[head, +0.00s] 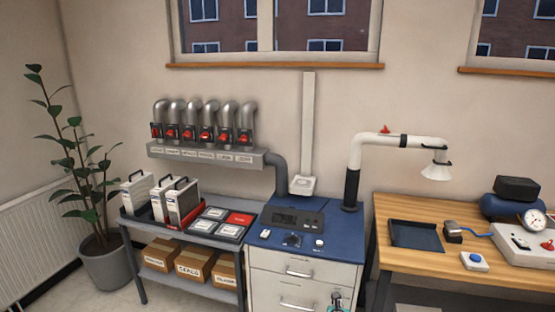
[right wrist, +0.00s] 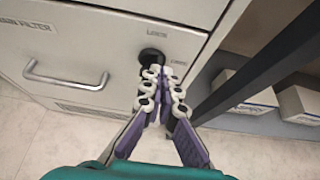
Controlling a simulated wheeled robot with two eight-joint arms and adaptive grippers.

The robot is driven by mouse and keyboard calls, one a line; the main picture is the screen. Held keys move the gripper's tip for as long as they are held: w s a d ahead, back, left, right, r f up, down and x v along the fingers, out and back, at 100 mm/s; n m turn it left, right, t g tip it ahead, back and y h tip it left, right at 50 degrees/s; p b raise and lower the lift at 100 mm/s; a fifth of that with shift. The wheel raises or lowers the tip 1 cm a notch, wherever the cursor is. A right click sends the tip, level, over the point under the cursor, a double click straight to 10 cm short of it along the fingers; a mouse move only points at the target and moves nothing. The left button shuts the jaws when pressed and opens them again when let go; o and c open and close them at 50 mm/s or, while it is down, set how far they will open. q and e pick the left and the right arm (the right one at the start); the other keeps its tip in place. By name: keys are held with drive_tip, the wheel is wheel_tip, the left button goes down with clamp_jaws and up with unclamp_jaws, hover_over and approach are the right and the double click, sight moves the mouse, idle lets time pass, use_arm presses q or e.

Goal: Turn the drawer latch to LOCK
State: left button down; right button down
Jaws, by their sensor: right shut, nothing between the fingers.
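The black drawer latch (right wrist: 152,57) is a small round knob at the upper right of the white drawer front (right wrist: 100,45) in the right wrist view. Small labels sit above it and to its right; I cannot read them surely. My right gripper (right wrist: 163,78) is shut and empty, its fingertips just below and right of the latch. I cannot tell whether they touch it. The fingertips partly cover the latch. In the head view my right gripper (head: 337,301) is at the bottom edge, in front of the white drawer cabinet (head: 265,270). My left gripper is not in view.
A drawer handle (right wrist: 66,78) is left of the latch in the wrist view. A dark table leg (right wrist: 245,75) and boxes stand to the right. The cabinet's blue top (head: 265,238) carries a control panel. A wooden bench (head: 385,265) stands on the right.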

drive_tip(key=shift+w+d, duration=0.25)
drive_tip(key=shift+w, duration=0.65)
drive_tip(key=shift+w+d, duration=0.25)
drive_tip(key=shift+w, duration=0.6)
drive_tip(key=shift+s+a+f, duration=0.1)
drive_tip(key=shift+a+f, duration=0.15)
drive_tip(key=shift+f, duration=0.25)
drive_tip(key=shift+a, duration=0.15)
drive_tip(key=shift+a+r, duration=0.1)
drive_tip(key=shift+a, duration=0.4)
drive_tip(key=shift+w+r, duration=0.15)
drive_tip(key=shift+w, duration=0.1)
drive_tip(key=shift+s, duration=0.1)
drive_tip(key=s, duration=0.2)
drive_tip(key=s+a, duration=0.1)
drive_tip(key=s, duration=0.2)
drive_tip(key=shift+s+a+r, duration=0.15)
drive_tip(key=shift+s+a, duration=0.05)
drive_tip(key=shift+s, duration=0.05)
